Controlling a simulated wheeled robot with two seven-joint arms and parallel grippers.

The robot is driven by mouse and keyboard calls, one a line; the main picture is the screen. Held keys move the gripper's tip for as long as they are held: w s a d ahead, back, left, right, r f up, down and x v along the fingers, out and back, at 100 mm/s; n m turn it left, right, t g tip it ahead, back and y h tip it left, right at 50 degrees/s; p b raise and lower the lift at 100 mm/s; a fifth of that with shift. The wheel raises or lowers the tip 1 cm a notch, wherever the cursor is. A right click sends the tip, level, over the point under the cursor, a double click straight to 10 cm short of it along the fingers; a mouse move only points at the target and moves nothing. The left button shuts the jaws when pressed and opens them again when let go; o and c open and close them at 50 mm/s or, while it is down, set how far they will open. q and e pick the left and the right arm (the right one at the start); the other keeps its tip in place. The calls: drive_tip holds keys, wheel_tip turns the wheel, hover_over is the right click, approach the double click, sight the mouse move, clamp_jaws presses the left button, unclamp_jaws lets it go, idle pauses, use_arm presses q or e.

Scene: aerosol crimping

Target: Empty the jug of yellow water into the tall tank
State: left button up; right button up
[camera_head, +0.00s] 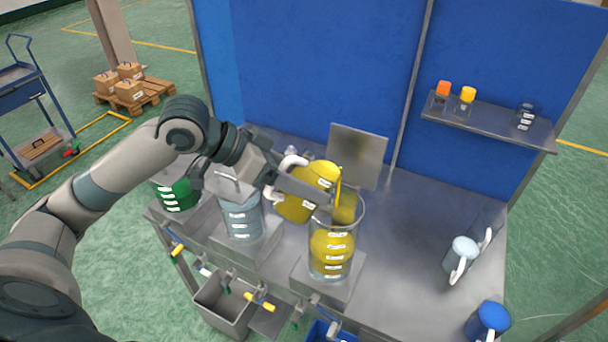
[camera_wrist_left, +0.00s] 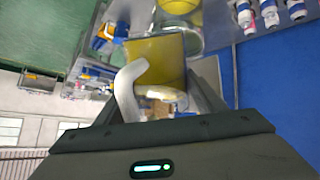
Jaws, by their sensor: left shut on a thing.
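The yellow-water jug (camera_head: 293,207) is tilted over the tall clear tank (camera_head: 332,255) at the right end of the tank row. A thin yellow stream runs down near the tank's rim, and yellow liquid stands inside the tank. My left gripper (camera_head: 285,184) is shut on the jug's white handle, which shows in the left wrist view (camera_wrist_left: 128,88). The gripper and arm hide part of the jug. The wrist view also shows the jug's yellow inside (camera_wrist_left: 158,60). My right gripper is not in view.
A tank of grey-blue liquid (camera_head: 241,218) and a green one (camera_head: 177,196) stand to the left. A light-blue jug (camera_head: 461,252) and a blue jug (camera_head: 488,320) are at the right. A shelf (camera_head: 490,124) hangs on the blue wall. The bench centre-right is clear.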

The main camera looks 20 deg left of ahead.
use_arm(q)
drive_tip(key=shift+w+d+f+g+y+p, duration=0.15)
drive_tip(key=shift+f+g+y+p, duration=0.3)
drive_tip(key=shift+g+y+p, duration=0.65)
drive_tip(key=shift+w+d+f+n+g+y, duration=0.2)
drive_tip(key=shift+w+n+g+y, duration=0.1)
drive_tip(key=shift+g, duration=0.4)
drive_tip(key=shift+w+d+f+n+g+y, duration=0.15)
drive_tip(key=shift+w+n+g+y, duration=0.15)
drive_tip(key=shift+g, duration=0.4)
drive_tip(key=shift+w+d+f+g+y, duration=0.15)
drive_tip(key=shift+w+g+y, duration=0.2)
drive_tip(key=shift+g, duration=0.3)
drive_tip(key=shift+w+d+f+g+y, duration=0.15)
drive_tip(key=shift+w+g+y, duration=0.1)
drive_tip(key=shift+g+y, duration=0.3)
drive_tip(key=shift+w+d+r+n+g+y, duration=0.15)
drive_tip(key=shift+w+d+r+g+y, duration=0.2)
drive_tip(key=shift+g, duration=0.25)
drive_tip(key=shift+w+d+r+n+g+y, duration=0.15)
drive_tip(key=shift+w+n+g+y, duration=0.1)
drive_tip(key=shift+w+g, duration=0.25)
drive_tip(key=shift+w+d+r+n+g+y, duration=0.1)
drive_tip(key=shift+w+d+r+g+y, duration=0.15)
drive_tip(key=shift+g, duration=0.45)
drive_tip(key=shift+w, duration=0.15)
drive_tip(key=shift+d, duration=0.1)
